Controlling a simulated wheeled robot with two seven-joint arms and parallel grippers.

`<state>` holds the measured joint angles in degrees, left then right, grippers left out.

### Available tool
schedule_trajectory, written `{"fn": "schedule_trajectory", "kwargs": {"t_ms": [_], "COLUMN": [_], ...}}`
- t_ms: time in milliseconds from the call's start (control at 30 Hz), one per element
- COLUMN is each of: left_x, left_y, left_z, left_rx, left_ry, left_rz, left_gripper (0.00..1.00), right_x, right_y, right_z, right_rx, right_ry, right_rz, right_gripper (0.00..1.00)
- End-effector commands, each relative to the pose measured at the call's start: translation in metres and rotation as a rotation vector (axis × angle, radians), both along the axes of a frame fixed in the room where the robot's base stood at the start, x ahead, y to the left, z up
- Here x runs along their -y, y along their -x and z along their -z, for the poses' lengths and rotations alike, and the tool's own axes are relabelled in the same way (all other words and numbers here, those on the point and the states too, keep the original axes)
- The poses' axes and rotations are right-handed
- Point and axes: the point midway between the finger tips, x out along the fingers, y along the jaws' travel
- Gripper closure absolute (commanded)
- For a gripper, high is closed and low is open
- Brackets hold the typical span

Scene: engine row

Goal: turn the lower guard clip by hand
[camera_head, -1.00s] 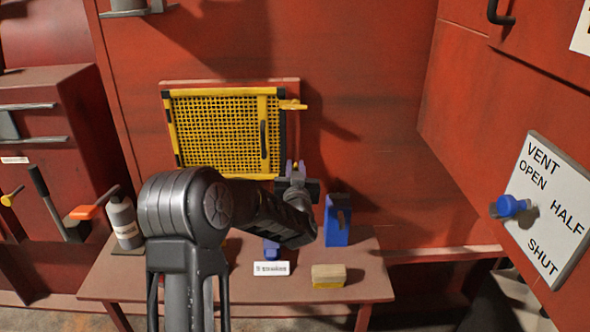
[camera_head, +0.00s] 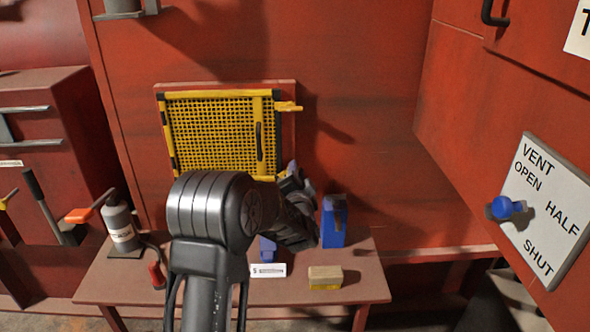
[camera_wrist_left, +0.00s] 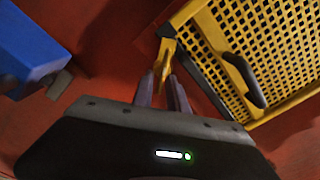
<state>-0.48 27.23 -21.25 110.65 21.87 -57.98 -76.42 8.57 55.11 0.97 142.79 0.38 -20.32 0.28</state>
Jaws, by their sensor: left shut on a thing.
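The yellow mesh guard (camera_head: 212,135) is on the red wall, with a black handle on its right side; it also shows in the left wrist view (camera_wrist_left: 262,50). The upper clip (camera_head: 288,107) sticks out level to the right from its top right corner. The lower clip (camera_wrist_left: 166,55) is a small yellow piece by the guard's corner; in the head view my gripper largely hides it. My left gripper (camera_head: 289,172) is at the guard's lower right corner. Its two fingers (camera_wrist_left: 166,88) are shut on the lower clip. My right gripper is not in view.
A bench (camera_head: 120,282) under the guard carries a blue box (camera_head: 334,222), a yellow-tan block (camera_head: 325,278) and a white label (camera_head: 267,270). A vent plate (camera_head: 560,232) with a blue knob (camera_head: 505,208) is at the right.

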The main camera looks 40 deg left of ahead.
Motion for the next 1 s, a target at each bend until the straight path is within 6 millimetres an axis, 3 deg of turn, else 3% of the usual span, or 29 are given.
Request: {"fn": "schedule_trajectory", "kwargs": {"t_ms": [600, 1000], "left_x": [0.006, 0.005], "left_y": [-0.001, -0.001], "left_z": [0.014, 0.018], "left_rx": [-0.331, -0.398], "left_ry": [-0.413, -0.5], "left_rz": [0.007, 0.007], "left_gripper": [1.0, 1.0], "right_x": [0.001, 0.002], "right_y": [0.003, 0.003], "right_z": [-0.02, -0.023], "right_rx": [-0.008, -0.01], "right_ry": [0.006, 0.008], "right_rz": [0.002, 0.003], "right_gripper": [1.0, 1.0]}}
